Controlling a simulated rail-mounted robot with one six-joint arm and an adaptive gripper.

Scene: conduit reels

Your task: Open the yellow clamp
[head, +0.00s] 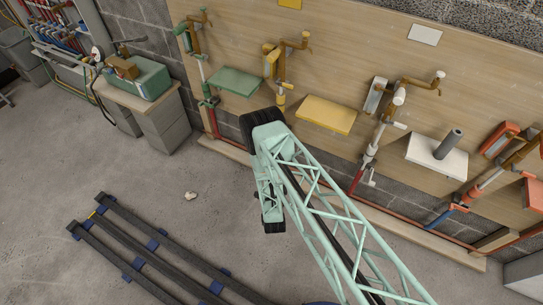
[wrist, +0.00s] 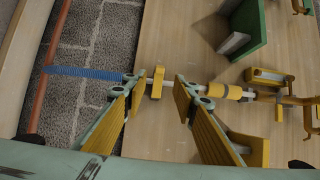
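The yellow clamp (wrist: 157,82) shows in the wrist view as a small upright yellow block on a pale pipe. My gripper (wrist: 159,84) is open, one yellow-padded finger on each side of the block, with gaps between. I cannot tell how near in depth the fingertips are. A yellow collar (wrist: 232,91) sits on the same pipe to the right. In the head view, the yellow fittings (head: 282,88) stand on the wooden board just beyond my wrist, which hides the lower pipe and my fingers. I cannot tell whether the clamp is open or shut.
A yellow shelf (head: 327,114) juts out right of the yellow fittings, a green shelf (head: 234,82) left. White (head: 436,156) and orange stations stand further right. A blue ribbed conduit (wrist: 85,72) runs left from the pipe. Dark rails (head: 150,250) lie on the floor.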

